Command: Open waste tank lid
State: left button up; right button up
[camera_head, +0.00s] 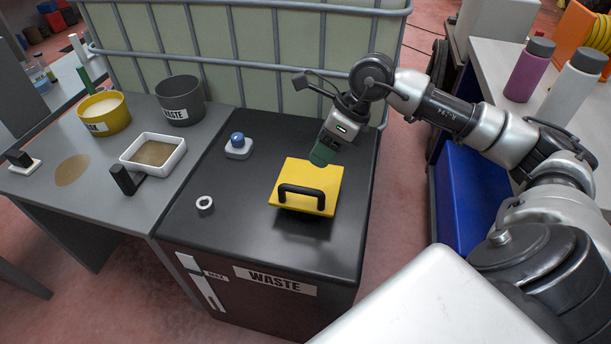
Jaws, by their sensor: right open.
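The waste tank (345,240) is a dark box with a black top and a "WASTE" label on its front. Its yellow lid (311,176) lies on the top, right of the middle, and looks slightly tilted. A black handle (302,191) stands on the lid near its front edge. My right gripper (321,153) comes in from the right, open and empty, with its green fingertips just above the lid's back edge. I cannot tell whether the fingertips touch the lid. My left gripper is not in view.
A blue-knobbed white piece (238,147) and a small white ring (205,204) are on the tank top. The left table holds a white tray (153,153), a yellow bucket (103,112) and a dark waste bucket (181,99). A caged container (250,60) stands behind.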

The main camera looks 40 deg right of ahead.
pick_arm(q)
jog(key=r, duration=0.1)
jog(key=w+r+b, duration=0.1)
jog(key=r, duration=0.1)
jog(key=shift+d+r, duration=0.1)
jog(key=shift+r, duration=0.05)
pick_arm(e)
jog(key=shift+h, duration=0.3)
jog(key=x, duration=1)
jog(key=shift+s+d+f, duration=0.1)
jog(key=shift+d+f, duration=0.2)
jog(key=shift+d, duration=0.05)
grip_shut()
